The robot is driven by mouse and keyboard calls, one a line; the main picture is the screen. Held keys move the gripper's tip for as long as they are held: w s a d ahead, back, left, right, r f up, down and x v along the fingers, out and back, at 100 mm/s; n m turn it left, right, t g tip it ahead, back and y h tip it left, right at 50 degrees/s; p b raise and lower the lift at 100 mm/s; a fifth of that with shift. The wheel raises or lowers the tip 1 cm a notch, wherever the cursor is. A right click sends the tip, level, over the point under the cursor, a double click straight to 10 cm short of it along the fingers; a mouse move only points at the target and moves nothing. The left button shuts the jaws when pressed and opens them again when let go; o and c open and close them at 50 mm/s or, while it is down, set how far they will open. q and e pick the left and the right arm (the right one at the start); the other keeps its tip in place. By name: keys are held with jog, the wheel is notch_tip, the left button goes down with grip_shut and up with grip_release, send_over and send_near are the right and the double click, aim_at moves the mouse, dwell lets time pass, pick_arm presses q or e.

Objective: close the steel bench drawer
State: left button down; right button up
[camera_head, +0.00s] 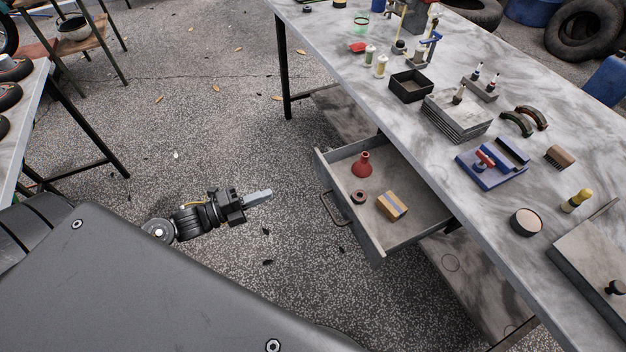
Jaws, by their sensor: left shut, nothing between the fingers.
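The steel bench drawer (413,228) is pulled well out from under the marbled grey bench top (475,215). Its front panel (345,212) faces left and carries a bar handle (332,209). My left gripper (268,193) is shut and empty. It appears left of the drawer front in the picture, apart from the handle, with its fingertips pointing right. My right gripper is not in view.
The bench top holds a black tray (410,86), a stack of grey plates (457,115), a blue vise-like tool (492,165) and other small items. A bench leg (283,70) stands behind the drawer. Speckled floor (225,110) is open around my gripper, with scattered leaves.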

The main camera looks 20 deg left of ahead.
pick_arm(q)
send_near(322, 174)
jog(key=p+x, duration=0.1)
jog(key=x, duration=0.4)
jog(key=shift+w+d+p, duration=0.1)
jog(key=shift+w+p, duration=0.1)
jog(key=shift+p, duration=0.2)
jog(key=shift+w+d, duration=0.45)
jog(key=shift+w, duration=0.05)
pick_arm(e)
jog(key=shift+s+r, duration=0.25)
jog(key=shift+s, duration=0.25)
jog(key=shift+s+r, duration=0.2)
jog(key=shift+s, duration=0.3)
pick_arm(q)
jog(key=shift+d, duration=0.1)
